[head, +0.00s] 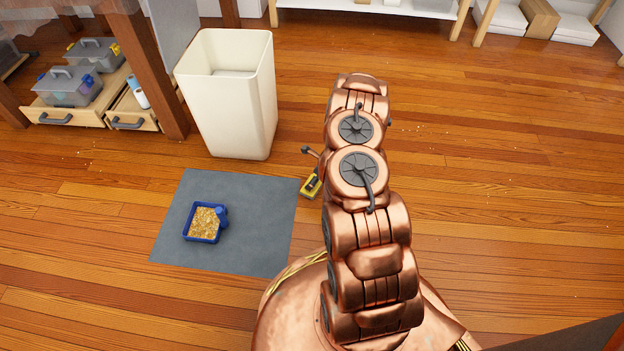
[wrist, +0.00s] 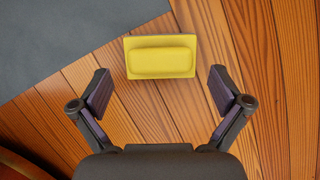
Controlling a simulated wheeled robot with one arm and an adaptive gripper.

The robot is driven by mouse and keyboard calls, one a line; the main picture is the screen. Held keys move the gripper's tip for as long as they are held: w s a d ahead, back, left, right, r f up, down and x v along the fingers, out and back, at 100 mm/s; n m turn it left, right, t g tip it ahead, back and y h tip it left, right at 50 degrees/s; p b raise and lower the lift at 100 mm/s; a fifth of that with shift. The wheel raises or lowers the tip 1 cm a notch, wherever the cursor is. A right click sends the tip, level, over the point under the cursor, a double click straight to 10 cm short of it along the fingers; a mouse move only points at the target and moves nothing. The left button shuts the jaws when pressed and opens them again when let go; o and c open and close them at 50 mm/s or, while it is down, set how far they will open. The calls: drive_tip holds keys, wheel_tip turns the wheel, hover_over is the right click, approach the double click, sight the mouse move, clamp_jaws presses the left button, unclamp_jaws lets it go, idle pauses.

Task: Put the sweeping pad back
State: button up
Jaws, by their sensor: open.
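The sweeping pad, a yellow block with a rounded raised grip, lies on the wooden floor beside the grey mat's edge. In the head view only part of the pad (head: 311,187) shows beside my arm; the wrist view shows all of the pad (wrist: 160,57). My gripper (wrist: 160,86) is open and empty, its fingers spread to either side of the near end of the view, with the pad ahead between and beyond the tips. I cannot tell the height gap. My arm hides most of my gripper in the head view.
The grey mat (head: 255,225) carries a blue tray (head: 188,232) of golden grains with a blue piece at its corner. A tall cream bin (head: 235,110) stands behind the mat. Open drawers (head: 65,112) with grey boxes are at left. Floor at right is mostly clear.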

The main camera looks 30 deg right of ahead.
drive_tip(key=p+v, duration=0.3)
drive_tip(key=v, duration=0.5)
drive_tip(key=w+a+r+n+y, duration=0.2)
drive_tip(key=w+a+r+n, duration=0.15)
drive_tip(key=a+r, duration=0.4)
drive_tip(key=w+a+r+n+y, duration=0.1)
drive_tip(key=w+a+r+n, duration=0.25)
drive_tip(key=a+r, duration=0.35)
drive_tip(key=s+a+r+n+g+y, duration=0.1)
drive_tip(key=s+a+r+n, duration=0.35)
drive_tip(key=a+r, duration=0.3)
drive_tip(key=s+a+r+n+g+y, duration=0.1)
drive_tip(key=s+a+r+n, duration=0.2)
drive_tip(key=a+r+n, duration=0.45)
drive_tip(key=s+a+r+n+g+h, duration=0.1)
drive_tip(key=s+a+r+n+g, duration=0.15)
drive_tip(key=s+r, duration=0.35)
drive_tip(key=s+a+r+n+g+h, duration=0.1)
drive_tip(key=s+r+n, duration=0.25)
drive_tip(key=s, duration=0.55)
drive_tip(key=s+d+r+n+g+h, duration=0.1)
drive_tip(key=s+d+r+n+h, duration=0.1)
drive_tip(key=s, duration=0.7)
drive_tip(key=s+d+r+n+g+h, duration=0.1)
drive_tip(key=s+d+r+n+h, duration=0.2)
drive_tip(key=s, duration=0.7)
drive_tip(key=shift+s+d+r+n, duration=0.35)
drive_tip(key=shift+d+n, duration=0.15)
drive_tip(key=shift+d, duration=0.25)
